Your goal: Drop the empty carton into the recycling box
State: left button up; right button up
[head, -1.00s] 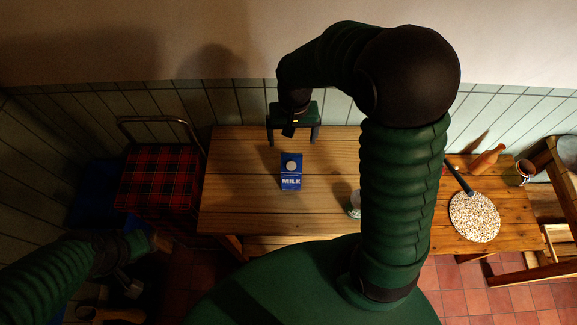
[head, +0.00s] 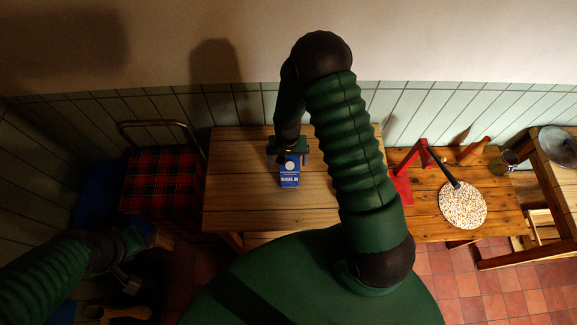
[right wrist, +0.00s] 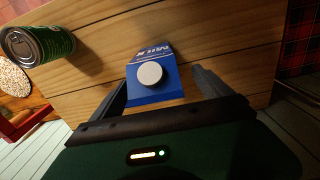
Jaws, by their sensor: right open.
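The blue milk carton (head: 289,180) with a white round cap stands on the wooden table (head: 245,205). In the right wrist view the carton (right wrist: 153,88) is between the two fingers of my right gripper (right wrist: 160,92), with a gap visible at the right finger. My right gripper (head: 288,155) is open at the carton's far side in the head view. My left gripper (head: 128,280) hangs low at the left, away from the table; its jaws are too dark to read. A dark blue shape (head: 92,198) at the left may be the recycling box, mostly hidden.
A green can (right wrist: 40,44) stands on the table near the carton. A red tartan trolley (head: 160,182) is left of the table. The table's left front is clear.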

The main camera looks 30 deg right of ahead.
jog(key=shift+s+a+f, duration=0.15)
jog(key=shift+f, duration=0.2)
jog(key=shift+d+f, duration=0.15)
jog(key=shift+d, duration=0.4)
jog(key=c, duration=0.4)
jog(key=shift+d, duration=0.3)
jog(key=c, duration=0.5)
jog(key=shift+a, duration=0.2)
jog(key=c, duration=0.5)
pick_arm(q)
jog(key=shift+s+a, duration=0.1)
jog(key=shift+s, duration=0.05)
pick_arm(e)
jog(key=shift+a, duration=0.4)
grip_shut()
